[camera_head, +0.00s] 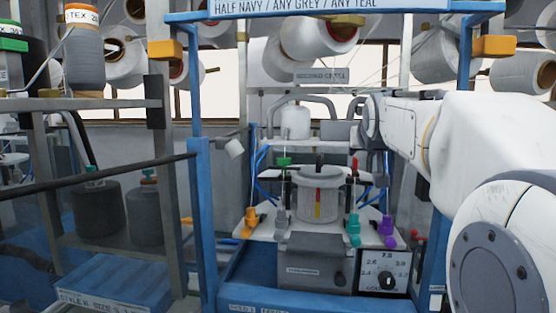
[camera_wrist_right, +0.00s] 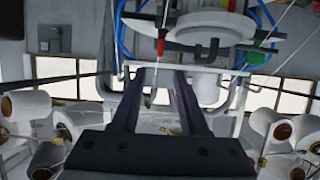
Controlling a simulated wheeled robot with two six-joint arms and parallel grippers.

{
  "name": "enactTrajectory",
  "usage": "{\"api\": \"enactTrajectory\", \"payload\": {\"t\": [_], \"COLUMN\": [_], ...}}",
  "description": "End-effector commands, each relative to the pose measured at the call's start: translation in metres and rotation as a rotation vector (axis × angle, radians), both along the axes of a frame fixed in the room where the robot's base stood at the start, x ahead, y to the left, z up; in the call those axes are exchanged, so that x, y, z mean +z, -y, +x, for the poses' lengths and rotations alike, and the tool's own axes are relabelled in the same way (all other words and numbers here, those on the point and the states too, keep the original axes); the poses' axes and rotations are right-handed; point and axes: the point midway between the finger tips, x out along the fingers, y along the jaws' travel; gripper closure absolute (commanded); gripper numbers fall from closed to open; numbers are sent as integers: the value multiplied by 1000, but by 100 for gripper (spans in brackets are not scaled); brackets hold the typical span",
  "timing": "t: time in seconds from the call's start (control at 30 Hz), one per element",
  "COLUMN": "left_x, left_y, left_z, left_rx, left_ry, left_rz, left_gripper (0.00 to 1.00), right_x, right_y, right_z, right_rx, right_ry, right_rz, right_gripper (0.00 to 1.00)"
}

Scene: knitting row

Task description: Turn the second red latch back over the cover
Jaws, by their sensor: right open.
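A round pale cover (camera_head: 318,178) sits on a drum in the middle of the knitting machine, with a red and yellow stripe on its front. A small red piece (camera_head: 354,164), which may be one of the red latches, stands at its right; a red piece (camera_wrist_right: 160,46) also shows in the right wrist view, beside the pale disc (camera_wrist_right: 205,27). I cannot tell which latch is the second one. My left gripper is out of view.
A green piece (camera_head: 283,161) stands left of the cover. Orange (camera_head: 250,221), teal (camera_head: 354,230) and purple (camera_head: 388,231) fittings and a dial panel (camera_head: 384,275) surround the drum. Blue posts (camera_head: 199,200) frame the machine. Curved grey pipes (camera_head: 300,101) run behind it.

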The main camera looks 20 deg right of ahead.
Motion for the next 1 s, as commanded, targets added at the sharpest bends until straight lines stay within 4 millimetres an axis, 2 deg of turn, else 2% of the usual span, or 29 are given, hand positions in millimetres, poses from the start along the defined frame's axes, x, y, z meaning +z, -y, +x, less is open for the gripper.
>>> {"api": "enactTrajectory", "payload": {"t": [0.53, 0.7, 0.97, 1.0], "left_x": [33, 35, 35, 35], "left_y": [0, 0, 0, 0], "left_z": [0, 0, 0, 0], "left_rx": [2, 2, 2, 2], "left_ry": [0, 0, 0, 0], "left_rz": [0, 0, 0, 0], "left_gripper": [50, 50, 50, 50], "right_x": [-33, -38, -39, -39], "right_y": [42, 47, 48, 48], "right_z": [70, 79, 80, 80], "right_rx": [1, 1, 1, 1], "right_ry": [-5, -2, -1, -2], "right_rz": [2, 2, 1, 1], "right_gripper": [56, 56, 56, 64]}}
